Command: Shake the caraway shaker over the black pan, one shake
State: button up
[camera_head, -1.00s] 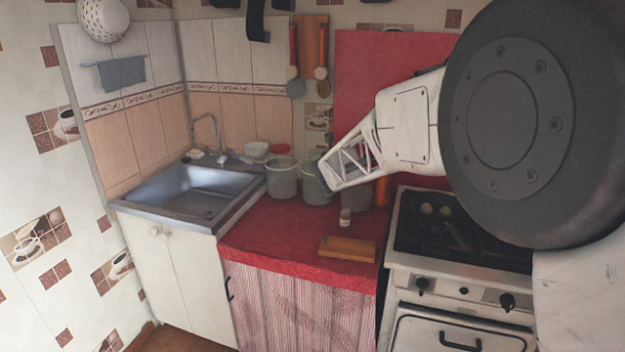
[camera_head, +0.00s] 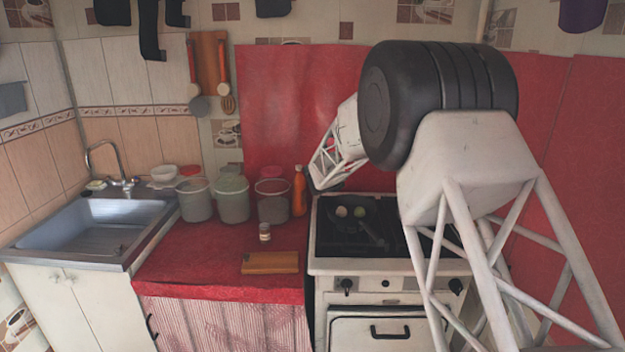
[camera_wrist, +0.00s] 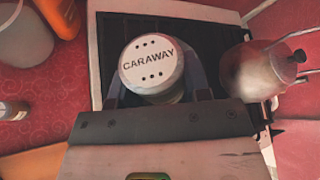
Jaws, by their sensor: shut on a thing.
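The caraway shaker shows in the wrist view as a round white lid (camera_wrist: 152,66) with dark holes and the word CARAWAY. My gripper (camera_wrist: 155,88) is shut on it, one dark finger on each side. The lid faces the wrist camera; most of the body below is hidden. The black pan (camera_head: 352,226) sits on the stove in the head view, with two small round pale things in it. My arm's end is above the stove's left back part there. The shaker cannot be made out in the head view, and the pan cannot be made out in the wrist view.
A metal kettle (camera_wrist: 262,75) is right of the shaker in the wrist view. Left of the stove (camera_head: 390,268) are an orange bottle (camera_head: 299,196), several lidded canisters (camera_head: 232,200), a small jar (camera_head: 265,232) and a wooden board (camera_head: 270,262) on the red counter.

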jog(key=w+d+f+m+h, duration=0.1)
jog(key=w+d+f, duration=0.1)
jog(key=d, duration=0.6)
jog(key=shift+w+g+h, duration=0.3)
jog(key=shift+h, duration=0.1)
jog(key=shift+d+f, duration=0.1)
jog(key=shift+f, duration=0.05)
jog(key=shift+s+d+f+n+g+h, duration=0.1)
jog(key=shift+d+f+n+g+h, duration=0.1)
jog(key=shift+f+n+h, duration=0.45)
jog(key=shift+s+d+f+n+g+h, duration=0.1)
jog(key=shift+d+f+n+h, duration=0.15)
jog(key=shift+f+n, duration=0.6)
jog(key=shift+s+d+f+n+g+h, duration=0.15)
jog(key=shift+f+n+h, duration=0.3)
jog(key=shift+f, duration=0.7)
jog(key=n+h, duration=0.1)
jog(key=r+n+h, duration=0.1)
jog(key=n, duration=0.1)
jog(key=shift+d+r+n+h, duration=0.25)
jog(key=shift+d+r+h, duration=0.05)
jog(key=shift+h, duration=0.05)
jog(key=shift+r+n+t+h, duration=0.25)
jog(key=shift+r+n+h, duration=0.3)
jog(key=shift+n, duration=0.65)
jog(key=shift+f+m+y, duration=0.5)
jog(key=shift+m+y, duration=0.15)
jog(key=shift+m, duration=0.55)
